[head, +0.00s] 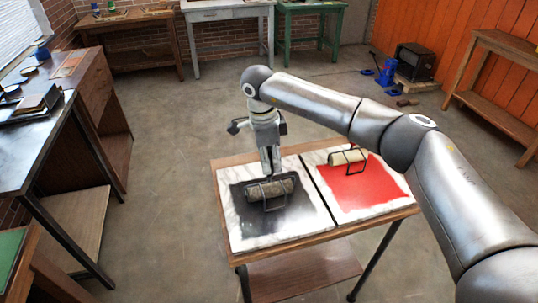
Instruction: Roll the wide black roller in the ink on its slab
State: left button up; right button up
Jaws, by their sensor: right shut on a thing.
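The wide black roller (268,190) lies in the black ink (252,218) on the left white marbled slab (295,228). Its wire frame shows around the dark cylinder. My right gripper (270,170) points down from above and is shut on the roller, at the far side of its frame. The fingertips are small and partly merge with the roller's frame. My left gripper is not in view.
A second slab (395,209) with red ink (370,190) sits to the right, with a pale roller (347,157) on it. Both slabs rest on a small wooden table (388,221). A dark-legged bench (50,150) stands at left. Open concrete floor surrounds the table.

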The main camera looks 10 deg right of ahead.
jog(key=shift+s, duration=5.1)
jog(key=shift+w+b, duration=1.55)
jog(key=shift+w, duration=5.95)
jog(key=s, duration=1.5)
jog(key=shift+d+p, duration=0.15)
jog(key=shift+p, duration=0.2)
jog(key=shift+r, duration=0.1)
